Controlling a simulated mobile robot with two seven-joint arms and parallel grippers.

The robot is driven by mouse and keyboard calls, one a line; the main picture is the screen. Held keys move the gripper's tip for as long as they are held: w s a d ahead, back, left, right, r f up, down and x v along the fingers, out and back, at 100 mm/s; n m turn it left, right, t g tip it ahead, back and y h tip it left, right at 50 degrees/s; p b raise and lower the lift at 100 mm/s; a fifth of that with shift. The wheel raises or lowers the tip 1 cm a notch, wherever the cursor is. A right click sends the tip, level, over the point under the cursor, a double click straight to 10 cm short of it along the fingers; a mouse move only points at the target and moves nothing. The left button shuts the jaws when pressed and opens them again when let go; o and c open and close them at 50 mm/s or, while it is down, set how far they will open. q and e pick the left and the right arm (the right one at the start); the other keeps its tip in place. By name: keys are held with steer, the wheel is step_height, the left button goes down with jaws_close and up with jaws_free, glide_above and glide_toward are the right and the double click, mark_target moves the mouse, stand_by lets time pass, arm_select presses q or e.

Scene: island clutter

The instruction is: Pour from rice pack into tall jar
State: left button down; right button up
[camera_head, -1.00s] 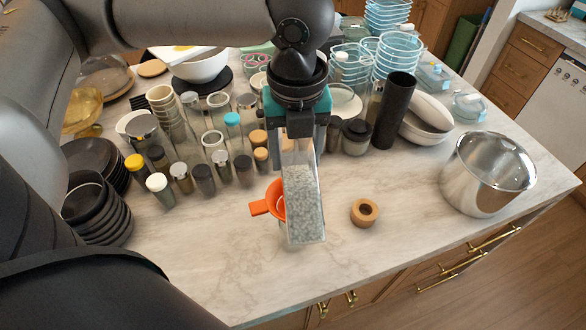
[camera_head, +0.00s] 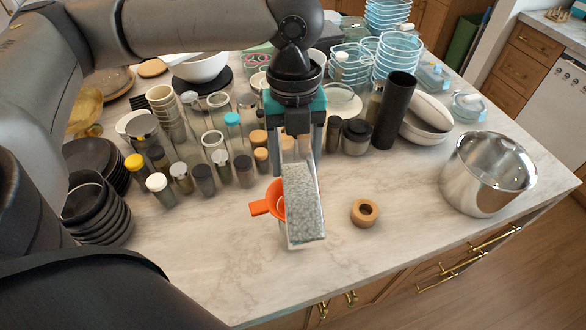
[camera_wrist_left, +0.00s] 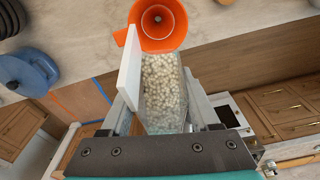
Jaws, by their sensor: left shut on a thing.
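The rice pack (camera_head: 304,205) is a clear, box-shaped pack full of pale grains. My left gripper (camera_head: 298,158) is shut on it and holds it over the near middle of the counter. The pack also shows between the fingers in the left wrist view (camera_wrist_left: 163,90). An orange funnel (camera_head: 262,207) sits just left of and partly behind the pack; in the left wrist view the funnel (camera_wrist_left: 160,22) opens just beyond the pack's far end. The tall jar is not clearly visible; pack and funnel cover that spot. I see no grains falling. My right gripper is not in view.
A wooden ring (camera_head: 365,212) lies right of the pack, and a steel pot (camera_head: 486,175) stands farther right. Several small jars (camera_head: 204,180) crowd the left and back. A black cylinder (camera_head: 394,110) stands behind. The counter's front (camera_head: 225,270) is clear.

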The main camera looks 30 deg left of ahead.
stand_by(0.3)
arm_select(q)
steer(key=shift+w+a+f+g+h, duration=0.1)
steer(key=shift+w+f+g+h, duration=0.1)
steer(key=shift+f+g+h, duration=0.5)
steer(key=shift+f, duration=0.2)
steer(key=shift+f, duration=0.25)
steer(key=shift+w, duration=0.1)
steer(key=shift+a, duration=0.1)
steer(key=shift+g, duration=0.4)
stand_by(0.4)
